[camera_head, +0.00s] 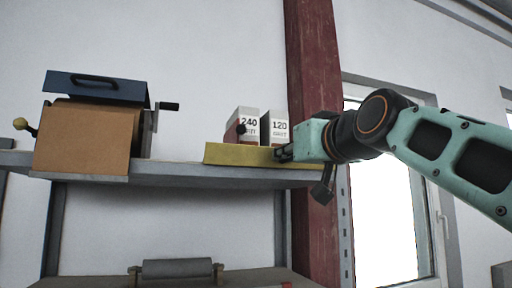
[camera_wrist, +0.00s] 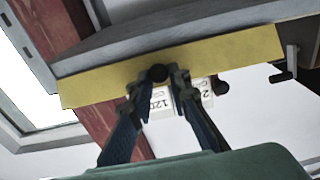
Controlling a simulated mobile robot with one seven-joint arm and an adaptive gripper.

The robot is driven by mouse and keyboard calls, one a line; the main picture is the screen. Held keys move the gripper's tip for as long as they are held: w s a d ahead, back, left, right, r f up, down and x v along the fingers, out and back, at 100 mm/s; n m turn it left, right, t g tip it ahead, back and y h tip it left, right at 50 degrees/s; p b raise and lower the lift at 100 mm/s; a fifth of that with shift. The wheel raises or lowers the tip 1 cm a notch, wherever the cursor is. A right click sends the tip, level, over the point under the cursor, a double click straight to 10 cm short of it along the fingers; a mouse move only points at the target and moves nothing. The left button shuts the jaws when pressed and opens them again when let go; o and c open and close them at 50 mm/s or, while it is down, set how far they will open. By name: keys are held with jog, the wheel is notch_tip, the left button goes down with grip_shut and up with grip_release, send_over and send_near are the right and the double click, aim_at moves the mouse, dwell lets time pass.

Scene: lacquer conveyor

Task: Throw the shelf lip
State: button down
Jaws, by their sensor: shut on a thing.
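The shelf lip is a yellow strip (camera_head: 235,154) along the front edge of the grey shelf, standing up from it. It also shows as a long yellow band in the wrist view (camera_wrist: 95,88). My gripper (camera_head: 281,154) is at the right part of the lip, coming in from the right. In the wrist view my gripper's fingers (camera_wrist: 167,77) close around a small round black knob (camera_wrist: 157,73) in front of the yellow band. The fingers hide part of the knob and lip. I cannot tell how the knob joins the lip.
Two white boxes marked 240 (camera_head: 249,122) and 120 (camera_head: 280,128) stand behind the lip. Another black knob (camera_head: 241,129) shows before the 240 box. A brown machine with a blue lid (camera_head: 95,88) sits at left. A red post (camera_head: 313,60) rises close behind my gripper.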

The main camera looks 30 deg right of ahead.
jog(key=r+g+p, duration=0.1)
jog(key=p, duration=0.3)
jog(key=r+g+y+p, duration=0.1)
jog(key=g+p, duration=0.1)
jog(key=p, duration=0.3)
jog(key=shift+w+d+r, duration=0.15)
jog(key=shift+w, duration=0.25)
jog(key=shift+w+d+r+g+y+p, duration=0.1)
jog(key=shift+w+r+g+y+p, duration=0.15)
jog(key=shift+g+p, duration=0.9)
jog(key=shift+w+r+g+y+p, duration=0.2)
jog(key=shift+g+p, duration=0.15)
jog(key=shift+p, duration=1.6)
jog(key=c, duration=1.8)
grip_release()
jog(key=shift+f, duration=0.1)
jog(key=shift+s, duration=0.1)
jog(key=v, duration=1.2)
